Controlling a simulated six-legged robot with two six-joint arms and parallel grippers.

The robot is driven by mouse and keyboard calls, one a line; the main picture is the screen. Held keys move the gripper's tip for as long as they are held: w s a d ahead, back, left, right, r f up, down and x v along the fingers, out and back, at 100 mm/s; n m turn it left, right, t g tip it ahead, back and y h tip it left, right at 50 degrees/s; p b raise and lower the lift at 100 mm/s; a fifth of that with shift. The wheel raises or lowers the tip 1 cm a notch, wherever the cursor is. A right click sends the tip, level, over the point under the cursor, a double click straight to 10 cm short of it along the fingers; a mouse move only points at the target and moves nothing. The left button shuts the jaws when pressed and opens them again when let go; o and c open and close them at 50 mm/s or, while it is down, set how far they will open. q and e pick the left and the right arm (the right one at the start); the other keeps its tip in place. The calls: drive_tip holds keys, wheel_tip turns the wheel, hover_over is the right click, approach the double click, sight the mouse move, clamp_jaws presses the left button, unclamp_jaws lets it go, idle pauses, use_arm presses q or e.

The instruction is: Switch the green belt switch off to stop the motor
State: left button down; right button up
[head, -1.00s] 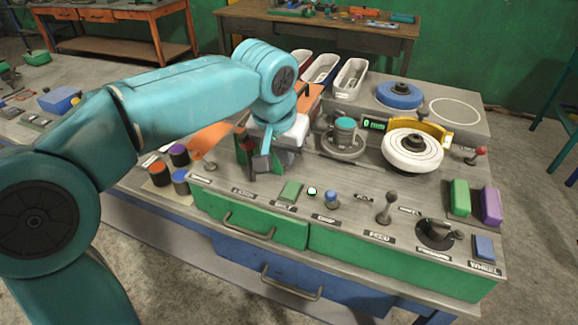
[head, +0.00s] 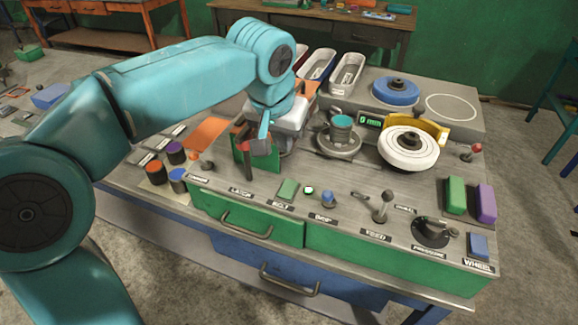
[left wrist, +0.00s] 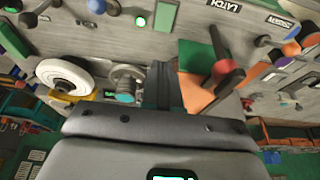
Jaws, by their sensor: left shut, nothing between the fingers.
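The green belt switch (head: 287,190) is a small green rocker on the grey bench top, behind the green drawer front, with a label in front of it. It also shows at the top of the left wrist view (left wrist: 165,14). A small lamp (head: 308,189) glows pale green just right of it. My left gripper (head: 261,144) is shut and empty, above the bench behind and left of the switch, beside the latch lever, apart from the switch. In the left wrist view its fingers (left wrist: 159,85) point toward the bench. My right gripper is not in view.
The dark latch lever (head: 247,162) with red stands near my gripper, before a green panel (head: 264,156). A blue knob (head: 328,198) and feed lever (head: 383,205) are right of the switch.

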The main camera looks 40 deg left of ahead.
sight(292, 184)
use_arm(q)
drive_tip(key=x, duration=0.8)
drive_tip(key=s+x, duration=0.1)
drive_tip(key=x, duration=0.3)
drive_tip(key=shift+w+f, duration=0.15)
drive_tip(key=shift+f, duration=0.4)
drive_tip(key=shift+d+f, duration=0.15)
drive_tip(key=shift+f, duration=0.25)
drive_tip(key=shift+f, duration=0.1)
